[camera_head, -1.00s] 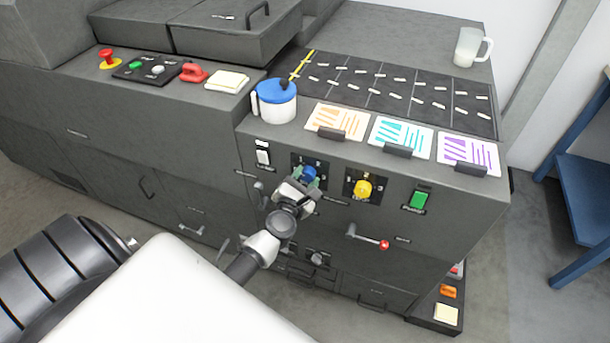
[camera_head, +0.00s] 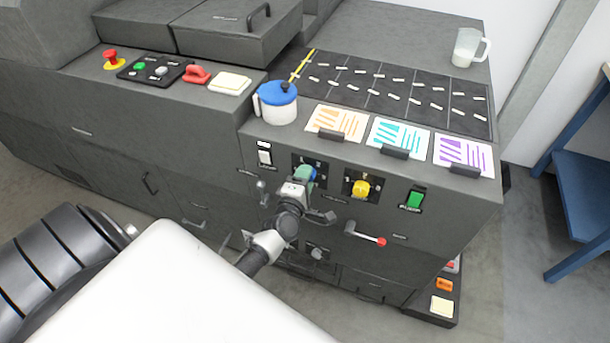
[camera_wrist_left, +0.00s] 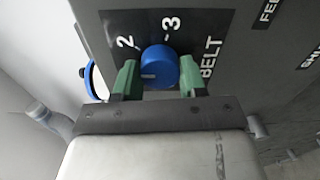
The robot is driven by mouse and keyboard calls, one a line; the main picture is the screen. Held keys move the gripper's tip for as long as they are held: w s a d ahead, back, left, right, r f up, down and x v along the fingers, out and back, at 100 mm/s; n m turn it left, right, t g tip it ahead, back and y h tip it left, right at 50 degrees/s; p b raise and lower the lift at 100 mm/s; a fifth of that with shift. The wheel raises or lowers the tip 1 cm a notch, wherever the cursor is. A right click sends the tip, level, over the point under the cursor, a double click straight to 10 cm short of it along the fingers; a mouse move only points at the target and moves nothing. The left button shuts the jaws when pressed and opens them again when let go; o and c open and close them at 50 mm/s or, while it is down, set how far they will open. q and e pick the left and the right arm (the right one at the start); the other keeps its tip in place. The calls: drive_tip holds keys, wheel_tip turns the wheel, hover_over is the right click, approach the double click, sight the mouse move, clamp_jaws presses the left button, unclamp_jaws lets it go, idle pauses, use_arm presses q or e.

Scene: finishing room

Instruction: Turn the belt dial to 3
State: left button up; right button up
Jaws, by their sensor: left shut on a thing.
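The blue belt dial (camera_wrist_left: 160,64) sits on a black plate marked "2", "3" and "BELT" in the left wrist view. A short white mark shows on its face, on the left side in that view and not in line with the "3". In the head view the dial (camera_head: 313,173) is partly hidden behind my left gripper (camera_head: 303,177). My left gripper's green fingers (camera_wrist_left: 160,80) are shut on the dial, one on each side. My right gripper is in neither view.
To the right of the belt dial are a yellow dial (camera_head: 361,188), a green switch (camera_head: 414,200) and a red-tipped lever (camera_head: 366,236). A white switch (camera_head: 265,156) is to the left. A blue-lidded pot (camera_head: 277,105) stands on the ledge above.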

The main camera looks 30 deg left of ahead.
use_arm(q)
drive_tip(key=shift+d+m+p, duration=0.15)
drive_tip(key=shift+m+p, duration=1.9)
drive_tip(key=shift+m, duration=7.95)
drive_tip(key=o, duration=0.9)
drive_tip(key=b+v, duration=0.1)
drive_tip(key=v, duration=0.9)
drive_tip(key=shift+s+d+f+b, duration=0.1)
drive_tip(key=shift+s+b, duration=0.2)
drive_tip(key=shift+s, duration=0.1)
